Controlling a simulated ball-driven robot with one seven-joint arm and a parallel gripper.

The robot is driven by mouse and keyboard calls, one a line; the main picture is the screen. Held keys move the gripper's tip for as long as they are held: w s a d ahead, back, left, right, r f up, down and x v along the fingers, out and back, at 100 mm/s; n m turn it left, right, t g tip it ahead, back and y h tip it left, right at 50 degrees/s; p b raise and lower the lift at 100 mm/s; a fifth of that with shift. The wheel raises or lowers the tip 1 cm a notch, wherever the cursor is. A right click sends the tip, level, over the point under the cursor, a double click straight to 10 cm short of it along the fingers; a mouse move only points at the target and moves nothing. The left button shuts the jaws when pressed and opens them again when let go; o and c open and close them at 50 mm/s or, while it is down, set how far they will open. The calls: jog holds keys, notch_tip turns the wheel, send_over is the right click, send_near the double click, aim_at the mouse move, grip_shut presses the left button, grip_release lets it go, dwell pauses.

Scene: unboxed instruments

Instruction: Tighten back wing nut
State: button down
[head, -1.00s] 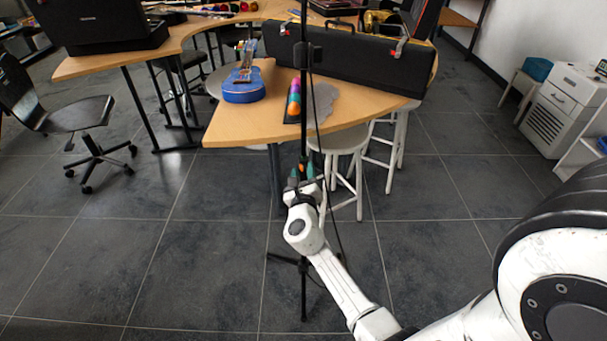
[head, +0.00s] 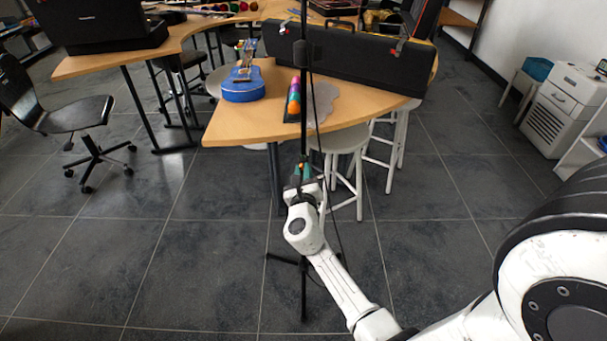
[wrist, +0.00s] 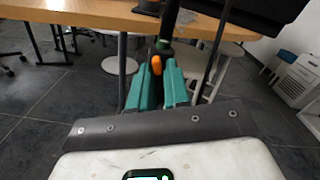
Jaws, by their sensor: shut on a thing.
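A thin black stand (head: 303,120) stands upright in front of the table, with a dark fitting near its top. My gripper (head: 303,175) is at the stand's pole, below the table top's level. In the wrist view, my gripper's two teal fingers (wrist: 158,82) are close together, pointing at the stand (wrist: 170,20). A small orange piece (wrist: 156,65), which looks like the wing nut, shows at the fingertips. My gripper is shut on it. The fingers partly hide it, so its exact seating cannot be told.
The wooden table (head: 235,125) behind the stand bears a blue ukulele (head: 243,90) and a long black case (head: 360,55). White stools (head: 345,140) stand under its right side. A thin cable hangs beside the pole.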

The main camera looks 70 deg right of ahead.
jog(key=shift+s+f+m+b, duration=0.1)
jog(key=shift+f+m+b, duration=0.05)
jog(key=shift+m+b, duration=9.5)
jog(key=m+p, duration=0.3)
jog(key=c, duration=1.1)
grip_release()
